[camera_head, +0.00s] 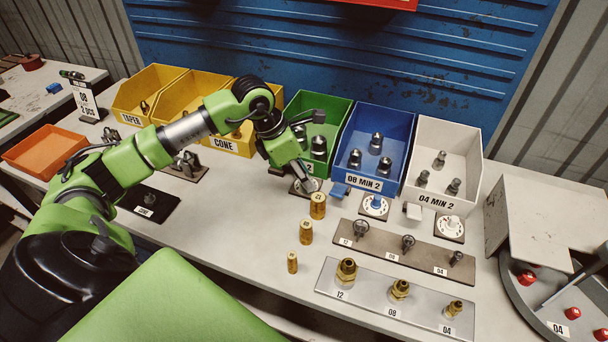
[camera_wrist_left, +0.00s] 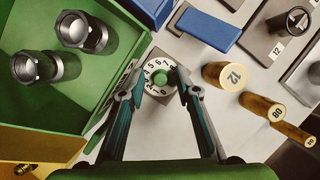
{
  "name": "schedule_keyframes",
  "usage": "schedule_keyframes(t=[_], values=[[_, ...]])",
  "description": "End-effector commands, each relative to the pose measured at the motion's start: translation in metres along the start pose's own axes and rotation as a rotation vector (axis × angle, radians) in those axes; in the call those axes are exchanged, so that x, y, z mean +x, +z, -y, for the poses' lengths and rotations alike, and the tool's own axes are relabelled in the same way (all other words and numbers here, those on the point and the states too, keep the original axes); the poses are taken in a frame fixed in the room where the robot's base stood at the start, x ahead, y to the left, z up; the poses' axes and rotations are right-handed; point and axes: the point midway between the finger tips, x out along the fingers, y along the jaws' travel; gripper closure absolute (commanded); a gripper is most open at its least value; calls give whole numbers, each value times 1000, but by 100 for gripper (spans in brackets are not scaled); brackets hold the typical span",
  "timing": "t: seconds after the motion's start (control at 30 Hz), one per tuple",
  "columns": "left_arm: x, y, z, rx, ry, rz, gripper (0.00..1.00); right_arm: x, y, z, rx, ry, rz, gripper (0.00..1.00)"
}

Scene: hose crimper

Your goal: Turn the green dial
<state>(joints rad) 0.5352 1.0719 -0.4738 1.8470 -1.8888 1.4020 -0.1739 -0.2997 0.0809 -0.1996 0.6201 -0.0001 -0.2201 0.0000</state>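The green dial (camera_wrist_left: 160,77) is a small green knob on a round white numbered plate, seen in the left wrist view in front of the green bin. In the head view its white plate (camera_head: 311,185) shows beside my gripper, and the knob is mostly hidden. My left gripper (camera_wrist_left: 158,92) is open, with one finger on each side of the dial in the wrist view. I cannot tell whether the fingertips touch it. In the head view the left gripper (camera_head: 303,180) points down at the dial. My right gripper is not in view.
The green bin (camera_head: 330,110) stands behind the dial, with the blue bin (camera_head: 372,172) and white bin (camera_head: 465,130) to its right. Brass cylinders (camera_head: 317,206) stand close in front of the dial. Blue (camera_head: 376,203) and white (camera_head: 451,222) dials sit to the right.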

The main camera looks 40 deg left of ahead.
Motion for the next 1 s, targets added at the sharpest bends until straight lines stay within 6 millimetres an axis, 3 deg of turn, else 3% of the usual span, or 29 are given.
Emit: schedule_keyframes(t=[0.37, 0.8, 1.0], values=[[-8, 0, 0, 0, 1, 1, 70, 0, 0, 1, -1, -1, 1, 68], [-94, 0, -1, 0, 4, 1, 70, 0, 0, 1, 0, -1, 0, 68], [-116, 0, 0, 0, 1, 0, 70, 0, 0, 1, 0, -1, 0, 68]])
